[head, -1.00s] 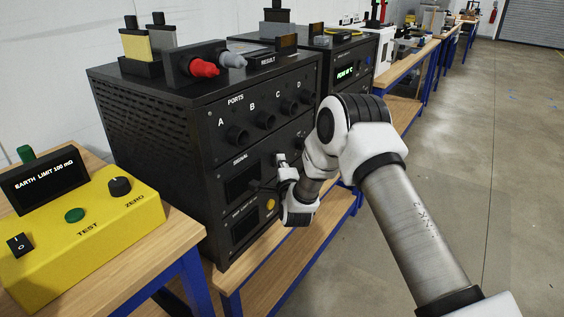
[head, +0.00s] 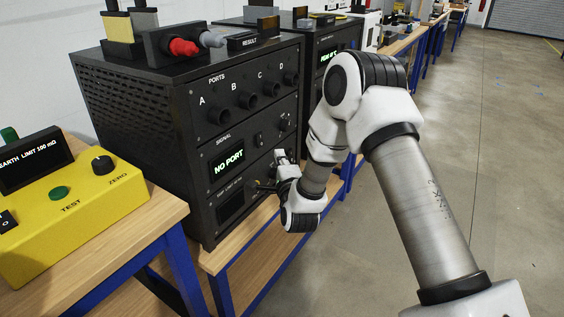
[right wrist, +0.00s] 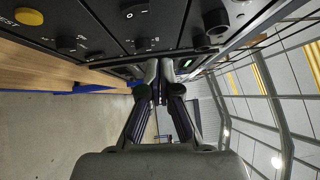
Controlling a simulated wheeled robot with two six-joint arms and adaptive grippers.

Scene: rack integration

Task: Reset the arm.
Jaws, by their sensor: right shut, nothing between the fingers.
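My right arm reaches in from the lower right of the head view to the front of a black rack unit (head: 130,110). My right gripper (head: 257,186) is small and partly hidden there, close to the lower front panel. In the right wrist view its fingers (right wrist: 160,72) meet at the tips, shut and empty. They lie alongside the dark panel; I cannot tell whether they touch it. The signal display (head: 228,161) reads "NO PORT". A yellow button (right wrist: 28,16) shows in the right wrist view, away from the fingertips. My left gripper is not in view.
A yellow tester (head: 85,215) stands on a wooden bench at left. Red and grey plugs (head: 184,47) sit on top of the unit, above the row of ports (head: 247,99). A second black unit (head: 322,95) stands behind. The floor at right is clear.

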